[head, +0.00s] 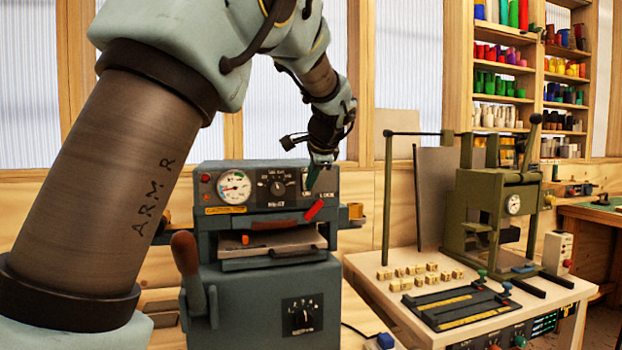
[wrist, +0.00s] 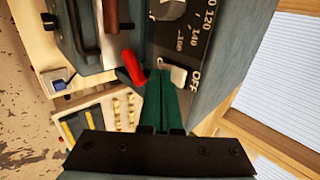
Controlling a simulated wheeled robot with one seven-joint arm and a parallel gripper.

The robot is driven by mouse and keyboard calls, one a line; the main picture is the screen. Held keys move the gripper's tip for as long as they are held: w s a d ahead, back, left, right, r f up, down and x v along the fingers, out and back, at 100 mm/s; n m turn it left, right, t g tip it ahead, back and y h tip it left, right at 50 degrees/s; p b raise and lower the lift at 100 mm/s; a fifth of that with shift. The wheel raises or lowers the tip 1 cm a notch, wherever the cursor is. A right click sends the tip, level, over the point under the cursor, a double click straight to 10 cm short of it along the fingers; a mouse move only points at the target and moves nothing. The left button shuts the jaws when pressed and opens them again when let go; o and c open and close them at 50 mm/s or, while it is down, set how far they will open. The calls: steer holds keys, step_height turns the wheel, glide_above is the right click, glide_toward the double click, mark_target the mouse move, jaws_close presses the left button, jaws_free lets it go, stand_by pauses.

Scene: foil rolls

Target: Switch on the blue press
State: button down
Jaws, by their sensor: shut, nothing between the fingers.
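The blue press (head: 265,255) stands in the middle of the head view, its upper panel carrying a round gauge, a dial and a switch area at the right end. In the wrist view the press panel (wrist: 192,45) shows a black dial plate and a pale switch (wrist: 175,74) beside the word OFF. My gripper (head: 312,188) is at the right end of the panel. In the wrist view its green fingers (wrist: 160,75) are shut and empty, with the tips close beside the switch. I cannot tell whether they touch it. The fingers partly cover the switch area.
A red lever tip (head: 314,211) sticks out just below my gripper. A dark-red handle (head: 185,252) rises at the press's left side. An olive press (head: 492,215) stands on a pale bench (head: 375,283) to the right, with small wooden blocks and a black slotted plate.

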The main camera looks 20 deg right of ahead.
steer(key=f+b, duration=0.1)
steer(key=b, duration=0.2)
steer(key=shift+w+t, duration=0.1)
steer(key=shift+t, duration=0.2)
steer(key=shift+r+p, duration=0.35)
steer(key=shift+p, duration=0.05)
steer(key=shift+w+r+p, duration=0.15)
steer(key=shift+r+p, duration=0.55)
steer(key=shift+r, duration=0.2)
steer(key=shift+r, duration=0.1)
steer(key=b+v, duration=0.2)
steer(key=v, duration=0.8)
steer(key=shift+s, duration=0.45)
